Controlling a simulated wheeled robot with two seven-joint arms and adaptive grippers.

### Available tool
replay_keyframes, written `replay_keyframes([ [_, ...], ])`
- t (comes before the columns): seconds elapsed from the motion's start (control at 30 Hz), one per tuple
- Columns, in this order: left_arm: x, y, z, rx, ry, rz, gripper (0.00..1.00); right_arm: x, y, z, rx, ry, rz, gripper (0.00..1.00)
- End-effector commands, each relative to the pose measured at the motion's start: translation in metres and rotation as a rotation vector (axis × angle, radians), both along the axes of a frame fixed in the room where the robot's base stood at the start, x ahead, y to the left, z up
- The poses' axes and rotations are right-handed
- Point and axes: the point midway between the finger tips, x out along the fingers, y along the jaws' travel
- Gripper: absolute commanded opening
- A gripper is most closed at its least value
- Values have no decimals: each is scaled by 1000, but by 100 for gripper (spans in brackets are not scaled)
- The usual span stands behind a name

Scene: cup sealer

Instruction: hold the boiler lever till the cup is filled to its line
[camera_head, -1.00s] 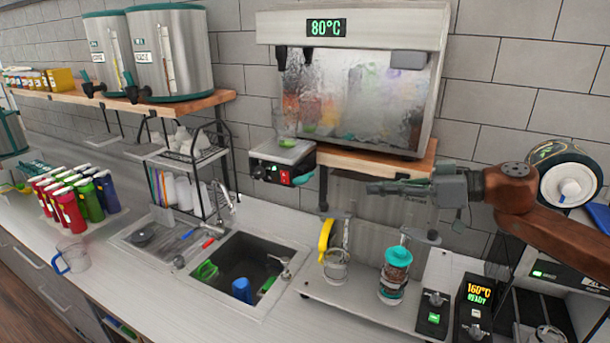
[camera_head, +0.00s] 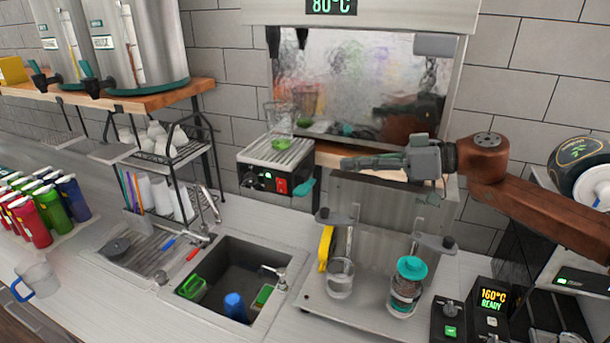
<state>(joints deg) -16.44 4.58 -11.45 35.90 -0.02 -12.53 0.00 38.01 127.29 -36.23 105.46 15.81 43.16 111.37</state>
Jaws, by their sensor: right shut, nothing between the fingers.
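The boiler (camera_head: 345,85) is a steel box with a green 80°C display, cut by the top edge. Two small dark taps, apparently its levers (camera_head: 302,37), hang at its front left. A clear cup (camera_head: 281,112) stands upright below them on the ribbed top of a small grey unit (camera_head: 262,153). Green shows low in the cup; its line and water level cannot be made out. My right gripper (camera_head: 343,163) is shut and empty, pointing left, right of the cup and lower than the taps, touching neither. My left gripper is out of view.
The wooden shelf (camera_head: 340,160) lies behind my right gripper. Below are a glass jar (camera_head: 340,280), a teal-lidded jar (camera_head: 407,290) and the sink (camera_head: 235,270). A rack (camera_head: 165,155) stands left. The space between gripper and cup looks clear.

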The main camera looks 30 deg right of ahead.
Motion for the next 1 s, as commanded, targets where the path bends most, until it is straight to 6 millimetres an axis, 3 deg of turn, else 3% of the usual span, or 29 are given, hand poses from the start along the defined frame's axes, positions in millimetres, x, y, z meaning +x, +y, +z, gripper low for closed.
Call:
replay_keyframes([
  [0.37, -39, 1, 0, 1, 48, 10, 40, -4, -6, 0, -1, 1, -17, 0],
  [0.47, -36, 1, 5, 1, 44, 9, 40, 3, 1, -2, -1, 2, -13, 0],
  [0.73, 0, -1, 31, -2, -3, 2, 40, 31, 29, -9, 4, 2, -12, 0],
  [1.0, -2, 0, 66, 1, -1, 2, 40, 46, 44, -11, 4, -2, -11, 0],
])
